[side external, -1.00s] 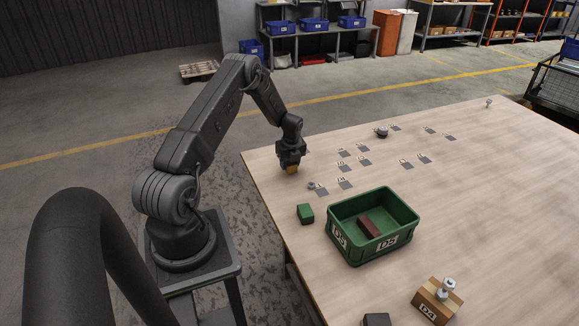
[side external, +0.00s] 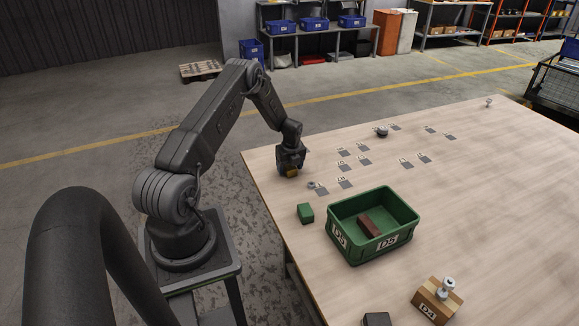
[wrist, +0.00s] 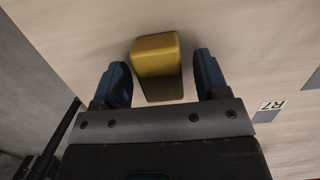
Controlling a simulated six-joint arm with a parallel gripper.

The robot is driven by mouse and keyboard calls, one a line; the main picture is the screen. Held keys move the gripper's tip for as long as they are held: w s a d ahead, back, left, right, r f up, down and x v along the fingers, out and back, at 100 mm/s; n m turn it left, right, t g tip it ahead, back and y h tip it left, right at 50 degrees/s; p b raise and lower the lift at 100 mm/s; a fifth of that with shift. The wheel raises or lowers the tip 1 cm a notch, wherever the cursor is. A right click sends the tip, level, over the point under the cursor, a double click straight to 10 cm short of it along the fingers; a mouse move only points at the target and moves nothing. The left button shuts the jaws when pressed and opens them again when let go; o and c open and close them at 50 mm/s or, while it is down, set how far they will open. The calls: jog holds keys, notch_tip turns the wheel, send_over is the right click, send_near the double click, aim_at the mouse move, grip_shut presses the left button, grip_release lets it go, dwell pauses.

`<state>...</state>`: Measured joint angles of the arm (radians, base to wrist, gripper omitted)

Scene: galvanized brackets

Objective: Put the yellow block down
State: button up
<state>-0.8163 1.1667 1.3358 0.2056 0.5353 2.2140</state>
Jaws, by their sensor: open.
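The yellow block (wrist: 157,64) stands on the wooden table between the two fingers of my gripper (wrist: 162,80) in the wrist view. A gap shows on each side of the block, wider on the right, so neither finger touches it. My gripper is open. In the side view my gripper (side external: 291,172) is low at the table's left edge, and the yellow block (side external: 292,174) shows small beneath it, partly hidden by the fingers.
A green bin (side external: 345,239) holding a dark red block (side external: 369,225) stands to the right. A green block (side external: 305,213) is nearer my gripper. A cardboard box (side external: 437,300) with metal parts is at the front. Grey marked patches (side external: 364,161) lie on the table (side external: 480,190).

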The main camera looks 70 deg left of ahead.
aim_at(292, 168)
notch_tip(292, 168, up, 12)
jog(key=d, duration=0.2)
jog(key=d+r+n+t, duration=0.3)
jog(key=d+r+n, duration=0.5)
jog(key=d+r, duration=1.4)
jog(key=s+d+r+n+t+h, duration=0.1)
jog(key=s+d+r+n, duration=0.1)
jog(key=s+d+n, duration=0.3)
jog(key=s+d+r+n+t, duration=0.1)
jog(key=s+d+n, duration=0.4)
jog(key=s+d, duration=0.7)
jog(key=shift+s+d+r+t+h, duration=0.35)
jog(key=shift+s+r, duration=0.25)
jog(key=shift+r, duration=0.3)
